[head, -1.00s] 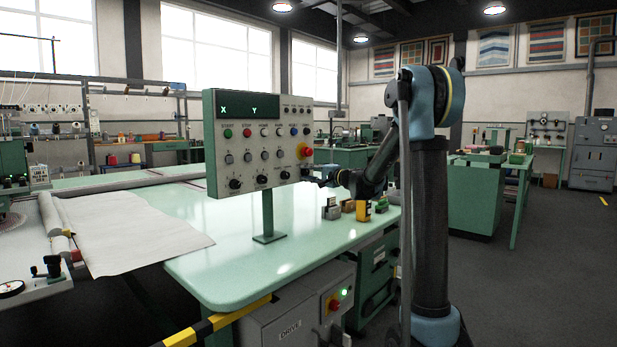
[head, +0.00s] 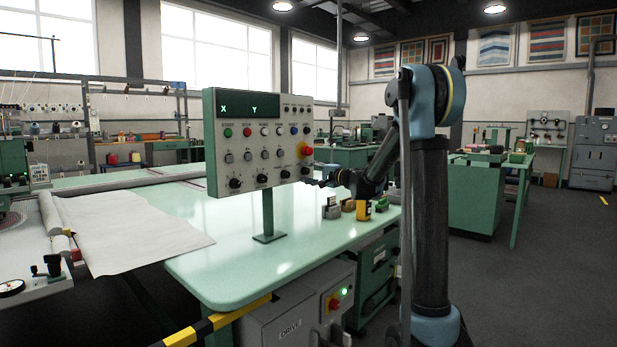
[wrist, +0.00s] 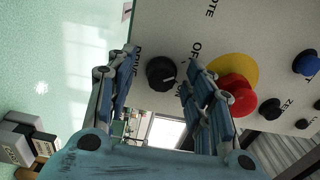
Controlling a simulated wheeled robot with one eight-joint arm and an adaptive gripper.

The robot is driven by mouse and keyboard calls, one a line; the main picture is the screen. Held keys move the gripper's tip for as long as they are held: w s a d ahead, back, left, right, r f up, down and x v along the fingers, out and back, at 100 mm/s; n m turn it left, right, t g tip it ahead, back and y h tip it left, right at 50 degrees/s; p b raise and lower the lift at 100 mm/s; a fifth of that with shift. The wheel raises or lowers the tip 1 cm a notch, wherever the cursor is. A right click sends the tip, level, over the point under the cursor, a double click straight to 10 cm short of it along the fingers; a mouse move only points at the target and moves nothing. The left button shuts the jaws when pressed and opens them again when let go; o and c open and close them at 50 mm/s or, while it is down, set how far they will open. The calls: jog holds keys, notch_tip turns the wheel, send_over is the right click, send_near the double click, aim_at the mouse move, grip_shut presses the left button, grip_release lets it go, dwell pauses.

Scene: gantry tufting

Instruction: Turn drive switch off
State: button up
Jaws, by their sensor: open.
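The drive switch is a black rotary knob (wrist: 161,73) with a white pointer line on the grey control panel, between the labels DRIVE and OFF in the wrist view. In the head view the knob (head: 285,174) sits at the lower right of the panel (head: 262,110). My gripper (wrist: 158,64) is open, its blue fingers to either side of the knob with gaps visible. Whether the fingertips reach down to the knob's level I cannot tell. In the head view my gripper (head: 314,182) is just right of the panel's lower right corner.
A red emergency button on a yellow disc (wrist: 235,95) lies close beside my right finger. A blue button (wrist: 306,63) and smaller black knobs are farther right. The green table (head: 225,265) lies below the panel, with small blocks (head: 362,210) on it. A DRIVE cabinet (head: 290,325) stands underneath.

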jog(key=v, duration=1.1)
jog(key=shift+s+d, duration=0.25)
jog(key=shift+d, duration=0.05)
jog(key=shift+f, duration=0.1)
jog(key=s+d+f+n+g+h, duration=0.25)
jog(key=s+f, duration=0.35)
jog(key=s, duration=0.6)
jog(key=s+d+f+n+g+h, duration=0.1)
jog(key=s+f+n+g+h, duration=0.2)
jog(key=s+f, duration=0.65)
jog(key=s+d+f+n+g+h, duration=0.1)
jog(key=s+d+f+h, duration=0.3)
jog(key=s, duration=0.8)
jog(key=s+d+f+n+g+h, duration=0.1)
jog(key=s+d+f+h, duration=0.3)
jog(key=s+d+f, duration=0.5)
jog(key=s+d+g, duration=0.1)
jog(key=s+d, duration=0.1)
jog(key=s, duration=0.1)
jog(key=shift+f+h, duration=0.15)
jog(key=shift+h, duration=0.2)
jog(key=shift+d, duration=0.1)
jog(key=c, duration=0.4)
jog(key=shift+o, duration=0.2)
